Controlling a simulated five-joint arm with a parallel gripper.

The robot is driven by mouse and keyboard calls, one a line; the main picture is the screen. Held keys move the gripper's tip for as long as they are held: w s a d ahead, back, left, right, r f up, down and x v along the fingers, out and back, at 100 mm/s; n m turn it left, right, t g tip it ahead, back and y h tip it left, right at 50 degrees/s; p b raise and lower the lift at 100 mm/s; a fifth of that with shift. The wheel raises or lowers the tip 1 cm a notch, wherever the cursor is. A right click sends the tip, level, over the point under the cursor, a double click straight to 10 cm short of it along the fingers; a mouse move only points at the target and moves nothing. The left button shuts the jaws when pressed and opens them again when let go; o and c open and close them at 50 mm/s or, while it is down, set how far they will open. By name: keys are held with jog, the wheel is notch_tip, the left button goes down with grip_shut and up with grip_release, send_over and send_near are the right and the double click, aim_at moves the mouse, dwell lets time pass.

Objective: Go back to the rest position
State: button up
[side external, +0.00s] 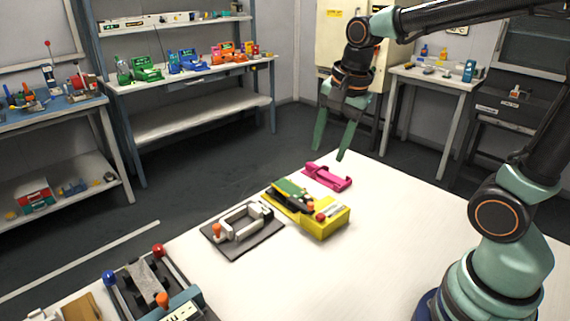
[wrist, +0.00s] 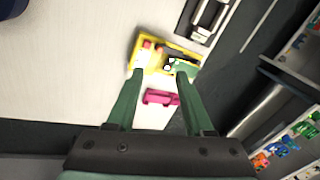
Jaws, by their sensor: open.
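My gripper (side external: 332,150) hangs above the far end of the white table, with its two green fingers spread apart and nothing between them. It also shows in the wrist view (wrist: 160,75), open. A pink holder (side external: 327,176) lies on the table below and near the fingers; it also shows between the fingers in the wrist view (wrist: 160,97). A yellow fixture (side external: 325,227) with a green part (side external: 292,189) on top stands beside the pink holder. It shows beyond the fingertips in the wrist view (wrist: 150,61).
A grey clamp fixture (side external: 240,225) sits left of the yellow one. A dark fixture with a red knob and a blue knob (side external: 110,277) is at the near left. The right part of the white table (side external: 400,215) is clear. Shelves (side external: 190,70) stand behind, away from the table.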

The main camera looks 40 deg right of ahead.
jog(key=s+n+t, duration=0.1)
jog(key=s+n, duration=0.1)
jog(key=n, duration=0.3)
jog(key=s+a+n+t, duration=0.1)
jog(key=n, duration=0.4)
jog(key=s+r+n, duration=0.1)
jog(key=s+n, duration=0.1)
jog(key=n, duration=0.2)
jog(key=shift+s+a+n+t, duration=0.2)
jog(key=shift+s+n+t, duration=0.1)
jog(key=shift+n+t, duration=0.1)
